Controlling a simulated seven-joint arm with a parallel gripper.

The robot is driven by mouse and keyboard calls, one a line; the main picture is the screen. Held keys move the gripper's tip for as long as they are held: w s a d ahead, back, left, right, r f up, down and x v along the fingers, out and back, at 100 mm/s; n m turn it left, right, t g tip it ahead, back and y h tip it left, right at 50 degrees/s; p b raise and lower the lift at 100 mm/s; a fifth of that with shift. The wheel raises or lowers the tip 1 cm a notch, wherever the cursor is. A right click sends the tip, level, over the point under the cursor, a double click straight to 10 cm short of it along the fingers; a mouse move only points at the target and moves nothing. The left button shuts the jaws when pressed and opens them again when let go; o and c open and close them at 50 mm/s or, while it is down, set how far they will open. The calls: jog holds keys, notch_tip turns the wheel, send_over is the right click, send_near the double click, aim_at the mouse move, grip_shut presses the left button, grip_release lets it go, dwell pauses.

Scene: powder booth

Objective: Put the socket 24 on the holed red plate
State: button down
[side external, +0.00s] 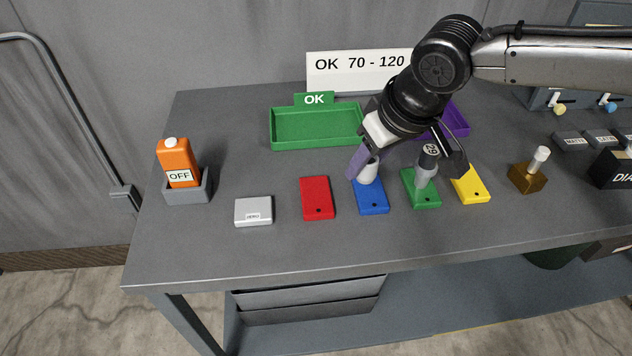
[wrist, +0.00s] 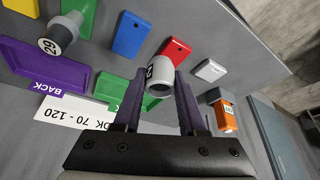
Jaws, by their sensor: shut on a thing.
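My gripper (side external: 360,170) is shut on a light grey socket (wrist: 158,74), which sits between its purple fingers in the wrist view. Its dark end carries a partly readable number beginning with 2. In the side view the held socket (side external: 369,173) shows beside the finger, in front of the blue plate's far end; its height above the plate is hard to tell. The holed red plate (side external: 317,197) lies bare on the bench, left of the blue plate (side external: 371,196). It also shows in the wrist view (wrist: 177,49), just beyond the held socket.
Another socket (side external: 427,166), marked 29, stands on the green plate (side external: 420,201). The yellow plate (side external: 470,189) is to its right. A white box (side external: 253,212) and an orange OFF device (side external: 176,160) are on the left. Behind are a green OK tray (side external: 318,143) and a purple tray (side external: 457,118).

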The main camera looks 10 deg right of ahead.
jog(key=w+a+f, duration=0.2)
jog(key=w+a, duration=0.2)
send_near(312, 189)
jog(key=shift+w+a+f, duration=0.25)
jog(key=shift+w+f, duration=0.35)
jog(key=shift+w, duration=0.2)
jog(key=shift+x, duration=0.75)
jog(key=shift+a+f, duration=0.15)
jog(key=shift+f, duration=1.25)
jog(key=shift+f, duration=0.1)
jog(key=shift+c, duration=2.3)
grip_release()
